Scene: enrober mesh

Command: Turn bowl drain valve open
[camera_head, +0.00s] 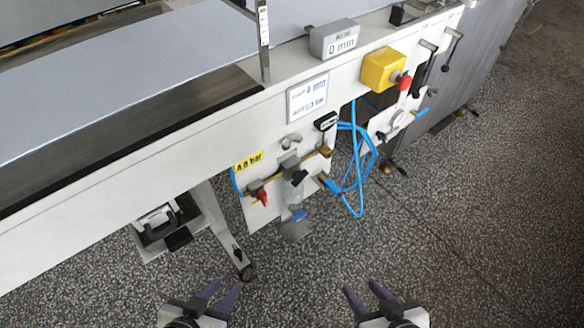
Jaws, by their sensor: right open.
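The front of the machine carries several small valves, and I cannot tell which one is the bowl drain valve. A red-handled valve (258,194) sits low on the white panel beside a yellow label. Another blue handle (421,112) sticks out at the far right. My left gripper (221,291) is at the bottom edge, fingers apart and empty. My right gripper (363,289) is at the bottom, right of centre, open and empty. Both are well apart from the machine panel.
Loose blue hoses (359,170) hang in front of the panel. A yellow box with a red button (383,70) and a grey "0 mm" display (334,39) are above. A caster leg (238,252) stands at the lower left. Speckled floor (450,230) is clear at the right.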

